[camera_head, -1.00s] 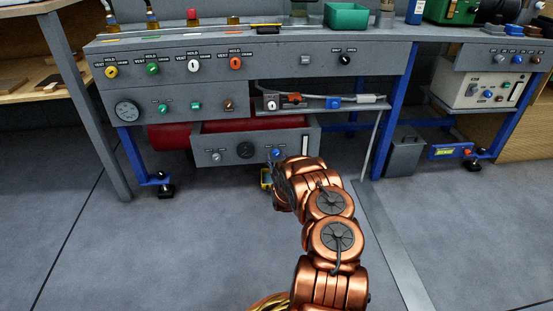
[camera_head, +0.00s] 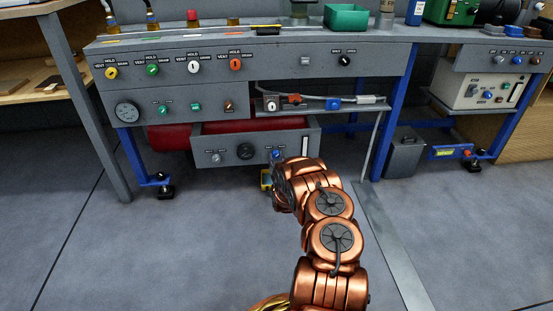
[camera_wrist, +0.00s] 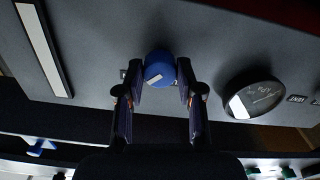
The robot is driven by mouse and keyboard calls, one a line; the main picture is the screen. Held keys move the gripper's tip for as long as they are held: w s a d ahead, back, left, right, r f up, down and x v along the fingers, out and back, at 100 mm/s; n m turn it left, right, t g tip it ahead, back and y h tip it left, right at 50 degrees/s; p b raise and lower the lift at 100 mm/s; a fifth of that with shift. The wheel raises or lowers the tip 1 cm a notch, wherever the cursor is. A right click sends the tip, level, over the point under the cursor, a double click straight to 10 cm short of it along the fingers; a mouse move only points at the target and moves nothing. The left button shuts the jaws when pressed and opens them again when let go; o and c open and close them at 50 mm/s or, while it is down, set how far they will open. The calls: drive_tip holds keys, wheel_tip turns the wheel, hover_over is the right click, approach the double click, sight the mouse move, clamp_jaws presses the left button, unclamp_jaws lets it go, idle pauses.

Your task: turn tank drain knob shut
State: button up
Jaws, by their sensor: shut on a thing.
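The blue knob (camera_head: 276,154) is on the right part of the front of the grey low tank box (camera_head: 205,160) under the bench. In the wrist view the blue knob (camera_wrist: 158,69) sits between the two dark fingers of my gripper (camera_wrist: 159,76), one on each side. The gripper is shut on the knob. A white mark shows slanted on the knob's lower face. A small label beside the knob is mostly covered by a finger. In the head view my copper arm hides most of the gripper.
A round gauge (camera_wrist: 254,96) is beside the knob on the same panel, and a pale upright strip (camera_wrist: 42,47) is on the other side. A grey knob (camera_head: 215,158) is farther left. A blue bench leg (camera_head: 385,130) stands to the right. Floor in front is mostly clear.

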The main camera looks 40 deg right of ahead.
drive_tip(key=shift+n, duration=0.3)
drive_tip(key=n, duration=0.3)
drive_tip(key=shift+a+r, duration=0.1)
drive_tip(key=n+p, duration=0.3)
drive_tip(key=n, duration=0.1)
drive_tip(key=shift+r+n, duration=0.1)
drive_tip(key=shift+n, duration=0.2)
drive_tip(key=n+p, duration=0.5)
drive_tip(key=p, duration=0.2)
drive_tip(key=shift+r, duration=0.1)
drive_tip(key=shift+n+p, duration=0.9)
drive_tip(key=shift+p, duration=0.1)
drive_tip(key=shift+f+n+p, duration=0.25)
drive_tip(key=shift+n+p, duration=0.2)
drive_tip(key=shift+n, duration=0.85)
drive_tip(key=o, duration=1.2)
drive_tip(key=shift+c, duration=0.2)
